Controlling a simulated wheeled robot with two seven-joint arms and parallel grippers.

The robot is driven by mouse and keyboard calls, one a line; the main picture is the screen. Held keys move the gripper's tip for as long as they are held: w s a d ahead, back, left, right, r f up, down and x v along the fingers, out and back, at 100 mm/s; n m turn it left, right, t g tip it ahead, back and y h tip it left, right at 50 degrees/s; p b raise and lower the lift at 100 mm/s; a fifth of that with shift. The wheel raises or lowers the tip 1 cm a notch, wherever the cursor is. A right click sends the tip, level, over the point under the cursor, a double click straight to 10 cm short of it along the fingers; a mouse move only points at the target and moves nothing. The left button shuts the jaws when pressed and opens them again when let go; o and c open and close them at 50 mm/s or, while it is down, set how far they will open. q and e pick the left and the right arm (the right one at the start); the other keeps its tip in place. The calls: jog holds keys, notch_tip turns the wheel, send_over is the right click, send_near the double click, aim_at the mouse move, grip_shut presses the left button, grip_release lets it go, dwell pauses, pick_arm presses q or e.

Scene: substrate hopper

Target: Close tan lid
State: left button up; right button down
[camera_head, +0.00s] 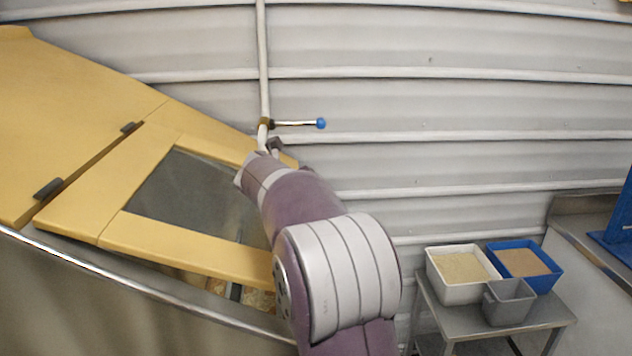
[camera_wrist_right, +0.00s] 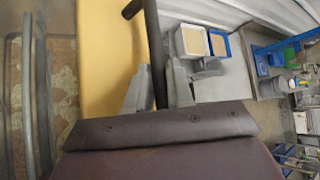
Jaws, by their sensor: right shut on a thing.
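The tan lid (camera_head: 150,235), a framed panel with a dark grey window (camera_head: 195,190), is hinged on its left side to the fixed tan cover (camera_head: 70,90). The lid is partly open: a gap with substrate (camera_head: 255,300) shows under its near edge. In the right wrist view the lid (camera_wrist_right: 105,50) stands beside a dark bar handle (camera_wrist_right: 153,50). My right gripper (camera_wrist_right: 160,88) is shut on this handle, one finger on each side. In the head view my right arm hides the gripper and part of the lid's right end. My left gripper is not in view.
The hopper's metal rim (camera_head: 150,288) runs along the front. A pipe with a blue-tipped lever (camera_head: 320,123) stands behind the lid. At right, a grey stand (camera_head: 540,322) carries a white bin (camera_head: 455,287), a blue bin (camera_head: 548,277) and a grey bin (camera_head: 510,305).

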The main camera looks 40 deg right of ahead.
jog(key=shift+m+t+y, duration=0.3)
jog(key=shift+t+y, duration=0.2)
jog(key=f, duration=0.2)
jog(key=w+a+f+b, duration=0.1)
jog(key=f, duration=0.1)
jog(key=f+b, duration=0.1)
jog(key=shift+w+a+f, duration=0.3)
jog(key=shift+f, duration=0.1)
jog(key=c, duration=1.4)
grip_release()
jog(key=o, duration=0.3)
jog(key=shift+w, duration=0.15)
jog(key=shift+w+f, duration=0.25)
jog(key=shift+s+a+r, duration=0.15)
jog(key=shift+s+r, duration=0.15)
jog(key=v, duration=1.2)
jog(key=shift+w+b, duration=0.25)
jog(key=shift+b, duration=0.05)
